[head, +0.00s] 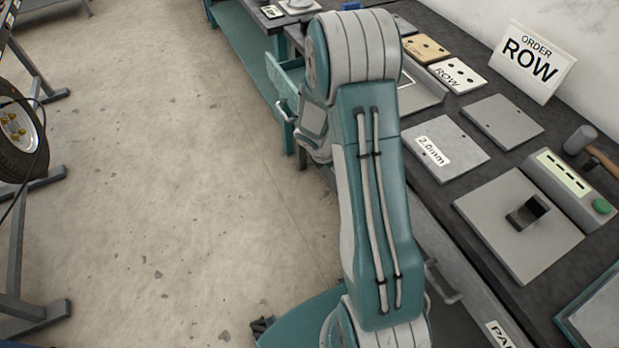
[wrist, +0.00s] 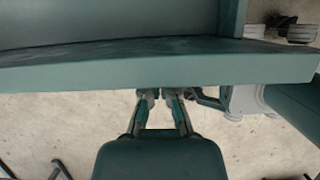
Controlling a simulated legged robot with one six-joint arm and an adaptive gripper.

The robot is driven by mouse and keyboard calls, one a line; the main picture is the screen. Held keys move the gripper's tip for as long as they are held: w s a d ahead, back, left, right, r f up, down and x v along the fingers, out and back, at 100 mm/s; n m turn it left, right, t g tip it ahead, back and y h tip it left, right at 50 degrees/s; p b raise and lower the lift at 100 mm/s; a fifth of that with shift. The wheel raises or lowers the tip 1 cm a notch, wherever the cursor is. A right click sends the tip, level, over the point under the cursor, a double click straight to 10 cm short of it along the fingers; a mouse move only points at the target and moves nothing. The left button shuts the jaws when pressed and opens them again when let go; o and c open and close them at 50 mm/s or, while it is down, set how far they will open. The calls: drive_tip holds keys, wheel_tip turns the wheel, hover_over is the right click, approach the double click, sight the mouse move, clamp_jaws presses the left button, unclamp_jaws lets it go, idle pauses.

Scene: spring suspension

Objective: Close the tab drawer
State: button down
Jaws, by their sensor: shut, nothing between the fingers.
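A teal drawer (head: 287,82) stands pulled out from the workbench's front, left of my arm in the head view. A handle (head: 285,109) is on its outer face. I cannot read a label on it. In the wrist view the drawer's front panel (wrist: 110,73) spans the width, with part of its inside above.
The dark workbench (head: 465,190) runs along the right, holding grey plates, a "ROW" sign (head: 535,58) and a hammer (head: 590,148). Another handle (head: 441,284) is on the nearer bench front. A wheel on a stand (head: 18,135) is at the left. The floor between is clear.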

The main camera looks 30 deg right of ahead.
drive_tip(key=d, duration=0.9)
drive_tip(key=shift+d, duration=0.15)
